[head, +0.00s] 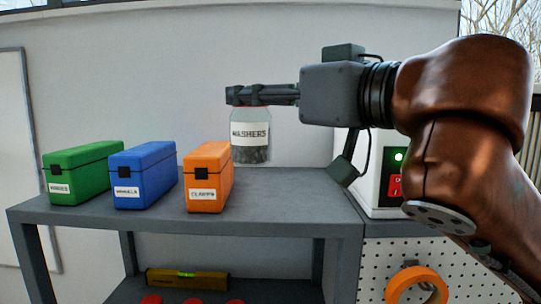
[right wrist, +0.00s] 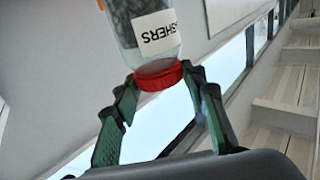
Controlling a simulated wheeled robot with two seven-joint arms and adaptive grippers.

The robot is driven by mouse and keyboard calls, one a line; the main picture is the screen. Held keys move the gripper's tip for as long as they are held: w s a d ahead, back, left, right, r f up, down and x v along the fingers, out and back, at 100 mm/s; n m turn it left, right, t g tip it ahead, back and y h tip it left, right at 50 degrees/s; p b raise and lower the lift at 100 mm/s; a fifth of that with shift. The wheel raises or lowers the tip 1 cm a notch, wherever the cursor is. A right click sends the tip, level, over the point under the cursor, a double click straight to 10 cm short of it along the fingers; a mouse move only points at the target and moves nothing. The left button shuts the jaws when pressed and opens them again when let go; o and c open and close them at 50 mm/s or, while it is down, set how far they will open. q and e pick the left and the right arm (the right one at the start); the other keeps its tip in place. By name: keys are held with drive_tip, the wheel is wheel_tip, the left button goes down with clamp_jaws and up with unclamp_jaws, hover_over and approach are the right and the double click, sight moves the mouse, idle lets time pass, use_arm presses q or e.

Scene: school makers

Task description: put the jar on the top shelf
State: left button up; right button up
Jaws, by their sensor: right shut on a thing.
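The jar (head: 250,134) is clear, with a white WASHERS label and dark contents. In the head view it hangs upright from my right gripper (head: 245,95). In the right wrist view the jar (right wrist: 147,45) shows a red lid (right wrist: 158,76), with the fingers of my right gripper (right wrist: 158,80) shut on either side of it. The jar is over the right part of the grey top shelf (head: 285,195); its base appears near or slightly above the surface, and I cannot tell whether it touches. My left gripper is not in view.
Green (head: 76,173), blue (head: 143,175) and orange (head: 208,177) boxes stand on the top shelf left of the jar. The shelf is clear right of the orange box. A white machine (head: 372,170) stands at the right. A yellow level (head: 187,279) lies on the lower shelf.

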drive_tip(key=w+d+f+p, duration=0.2)
drive_tip(key=w+d+f, duration=0.2)
drive_tip(key=w+f, duration=0.5)
wheel_tip(320, 180, down, 2)
drive_tip(key=shift+d+f+p, duration=0.15)
drive_tip(key=shift+d+p, duration=0.05)
drive_tip(key=shift+p, duration=0.2)
drive_tip(key=o, duration=1.2)
drive_tip(key=shift+w, duration=0.15)
drive_tip(key=shift+c, duration=0.2)
drive_tip(key=o, duration=0.3)
drive_tip(key=shift+d, duration=0.1)
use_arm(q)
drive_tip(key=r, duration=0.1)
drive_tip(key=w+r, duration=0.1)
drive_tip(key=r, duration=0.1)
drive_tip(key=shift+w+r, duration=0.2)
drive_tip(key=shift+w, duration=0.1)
